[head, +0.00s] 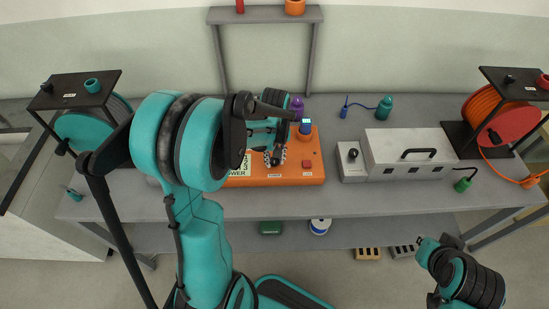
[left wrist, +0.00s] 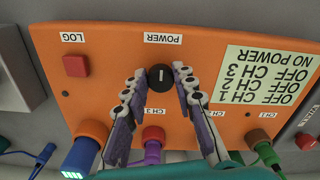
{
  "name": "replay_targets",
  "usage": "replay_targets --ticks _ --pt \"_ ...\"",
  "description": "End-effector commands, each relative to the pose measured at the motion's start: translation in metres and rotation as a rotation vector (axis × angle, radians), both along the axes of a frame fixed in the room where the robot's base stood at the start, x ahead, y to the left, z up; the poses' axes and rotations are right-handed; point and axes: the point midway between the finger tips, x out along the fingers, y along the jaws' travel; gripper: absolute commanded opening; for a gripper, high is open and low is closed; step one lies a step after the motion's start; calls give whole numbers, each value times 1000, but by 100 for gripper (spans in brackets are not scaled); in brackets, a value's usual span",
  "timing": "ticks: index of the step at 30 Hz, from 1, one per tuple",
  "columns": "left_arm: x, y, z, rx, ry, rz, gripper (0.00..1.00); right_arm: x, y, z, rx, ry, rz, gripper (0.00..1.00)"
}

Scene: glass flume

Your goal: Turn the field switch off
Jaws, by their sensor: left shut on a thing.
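An orange control box (head: 290,179) stands on the grey bench. It also shows close up in the left wrist view (left wrist: 215,50). On it is a round black knob (left wrist: 160,77) with a white line running up and down in that view, beside an upside-down POWER label (left wrist: 162,38). My left gripper (head: 275,160) is over the box. In the left wrist view its two fingers (left wrist: 161,85) are on either side of the knob, shut on it. No label reading "field" is legible. My right gripper (head: 440,243) is low at the right, away from the bench; its fingers are unclear.
A red button (left wrist: 75,66) by the LOG label sits on the box. Coloured plugs, including a blue one (left wrist: 82,155), line one edge. A grey box (head: 410,150) with its own dark knob stands to the right. Reels (head: 495,115) flank the bench. The bench front is clear.

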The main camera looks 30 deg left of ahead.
Motion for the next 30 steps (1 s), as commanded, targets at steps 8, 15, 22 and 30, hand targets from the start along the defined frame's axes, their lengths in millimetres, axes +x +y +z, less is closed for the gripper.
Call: replay_targets --ticks 8,15,22,30 --pt "0 0 0 0 0 1 32 0 0 0 0 0 0 0" --pt "0 0 0 0 0 0 47 0 0 0 0 0 0 0" --pt "0 0 7 0 0 0 47 0 0 0 0 0 0 0" --pt "0 0 60 0 0 0 47 0 0 0 0 0 0 0"
